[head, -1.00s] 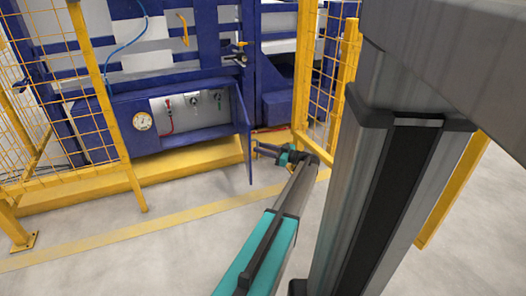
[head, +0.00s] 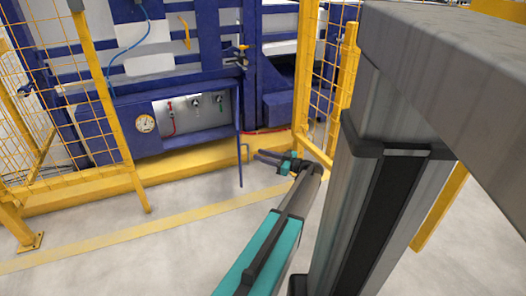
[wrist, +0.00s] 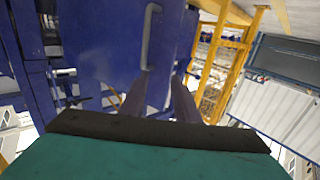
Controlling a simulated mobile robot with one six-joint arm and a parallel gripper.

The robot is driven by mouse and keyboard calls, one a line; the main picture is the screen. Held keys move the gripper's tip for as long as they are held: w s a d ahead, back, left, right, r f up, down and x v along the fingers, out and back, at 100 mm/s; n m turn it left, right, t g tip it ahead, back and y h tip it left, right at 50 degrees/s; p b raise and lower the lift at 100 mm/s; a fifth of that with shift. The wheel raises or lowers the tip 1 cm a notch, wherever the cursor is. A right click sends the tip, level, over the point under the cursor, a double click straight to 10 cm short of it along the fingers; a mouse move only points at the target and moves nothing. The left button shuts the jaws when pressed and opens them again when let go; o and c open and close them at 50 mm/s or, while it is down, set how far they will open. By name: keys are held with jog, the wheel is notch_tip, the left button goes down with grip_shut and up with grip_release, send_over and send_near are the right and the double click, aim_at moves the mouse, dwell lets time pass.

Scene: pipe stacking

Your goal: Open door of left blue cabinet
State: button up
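The left blue cabinet (head: 110,125) stands low in the head view, with a dial gauge and an open compartment showing valves. Its door (head: 239,140) is swung open at the compartment's right side and shows almost edge-on. My gripper (head: 262,157) is just right of the door, on its outer side. In the wrist view the door's blue face (wrist: 105,40) fills the upper middle, with a pale bar handle (wrist: 149,38) on it. My gripper's fingers (wrist: 160,98) are apart below the handle. Nothing shows held between them. Whether they touch the door is unclear.
A yellow mesh fence (head: 318,75) stands right of the gripper, and another (head: 60,70) stands at the left. A yellow step (head: 100,190) runs below the cabinet. The grey floor (head: 150,250) in front is clear. A blue hose (head: 118,55) hangs above the cabinet.

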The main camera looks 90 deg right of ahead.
jog(key=a+p, duration=0.2)
jog(key=a, duration=0.6)
jog(key=shift+r, duration=0.4)
